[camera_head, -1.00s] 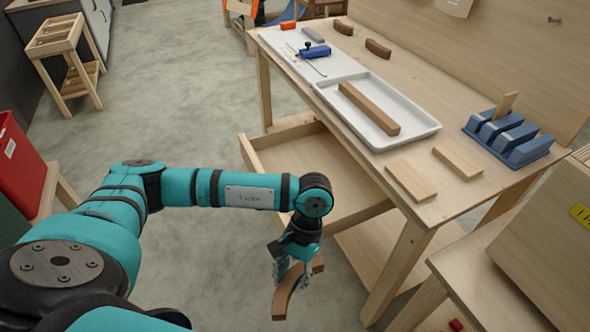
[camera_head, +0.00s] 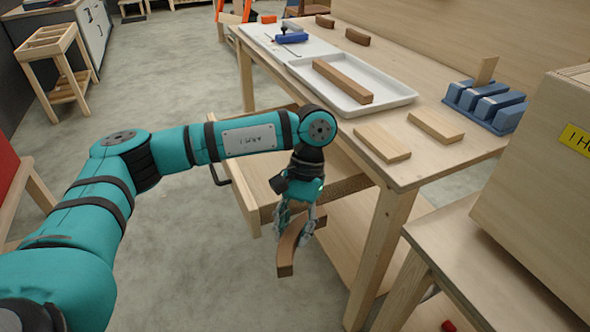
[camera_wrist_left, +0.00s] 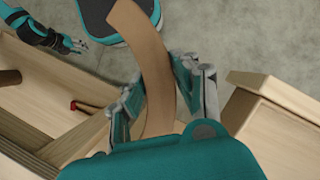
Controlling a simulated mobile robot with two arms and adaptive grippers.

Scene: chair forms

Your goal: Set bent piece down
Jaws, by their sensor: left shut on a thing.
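The bent piece (camera_head: 287,250), a curved brown strip of wood, is held by my left gripper (camera_head: 301,228) in front of the workbench. It hangs in the air beside the bench, below the level of the bench top. In the left wrist view the bent piece (camera_wrist_left: 155,65) passes between the two grey fingers of the left gripper (camera_wrist_left: 160,98), which are shut on it. A teal and black arm end with grey fingers, seemingly my right gripper (camera_wrist_left: 76,45), shows at the top left of that view; its opening is unclear.
The workbench carries a white tray (camera_head: 397,92) with a brown bar (camera_head: 342,80), two flat boards (camera_head: 383,142) (camera_head: 436,126), a blue form (camera_head: 485,103) and curved blocks (camera_head: 357,37). An open drawer (camera_head: 238,188) juts out below. A yellow-labelled box (camera_head: 535,190) stands right.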

